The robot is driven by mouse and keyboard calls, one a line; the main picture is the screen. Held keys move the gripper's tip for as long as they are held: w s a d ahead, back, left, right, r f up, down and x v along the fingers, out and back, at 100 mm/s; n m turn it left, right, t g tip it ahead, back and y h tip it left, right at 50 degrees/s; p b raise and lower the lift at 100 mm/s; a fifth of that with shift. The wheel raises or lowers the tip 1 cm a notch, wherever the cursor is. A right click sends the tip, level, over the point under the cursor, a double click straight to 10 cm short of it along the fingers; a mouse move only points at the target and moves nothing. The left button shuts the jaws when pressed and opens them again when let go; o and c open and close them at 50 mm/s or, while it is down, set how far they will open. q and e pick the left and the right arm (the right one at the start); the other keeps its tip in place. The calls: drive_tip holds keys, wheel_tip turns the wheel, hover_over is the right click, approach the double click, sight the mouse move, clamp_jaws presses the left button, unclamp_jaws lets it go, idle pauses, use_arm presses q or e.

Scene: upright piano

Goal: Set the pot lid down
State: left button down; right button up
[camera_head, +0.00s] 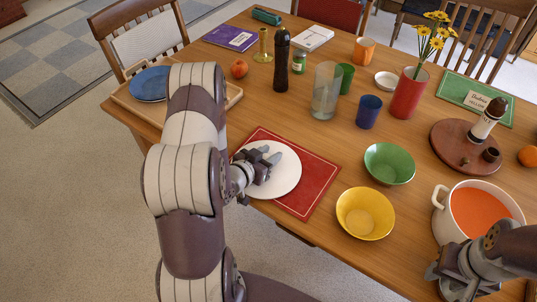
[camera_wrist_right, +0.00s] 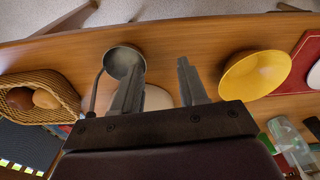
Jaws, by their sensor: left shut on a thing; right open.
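The pot lid appears to be the white disc (camera_head: 286,180) over the red placemat (camera_head: 313,178) in the head view. My left gripper (camera_head: 266,163) is shut at its middle, apparently on its knob, which the fingers hide. I cannot tell whether the disc touches the mat. The white pot (camera_head: 440,222) with orange contents stands at the right. My right gripper (camera_head: 452,285) is in front of the pot. In the right wrist view its two fingers (camera_wrist_right: 160,78) are apart, with no object visibly gripped.
A yellow bowl (camera_head: 365,224) and a green bowl (camera_head: 389,179) stand between mat and pot. A tall glass (camera_head: 326,101) and a blue cup (camera_head: 368,121) stand behind. The right wrist view shows a wicker basket (camera_wrist_right: 62,86) and a grey round vessel (camera_wrist_right: 122,60).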

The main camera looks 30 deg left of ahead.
use_arm(q)
drive_tip(key=c, duration=0.8)
unclamp_jaws()
drive_tip(key=shift+f, duration=0.15)
drive_tip(key=shift+o, duration=0.2)
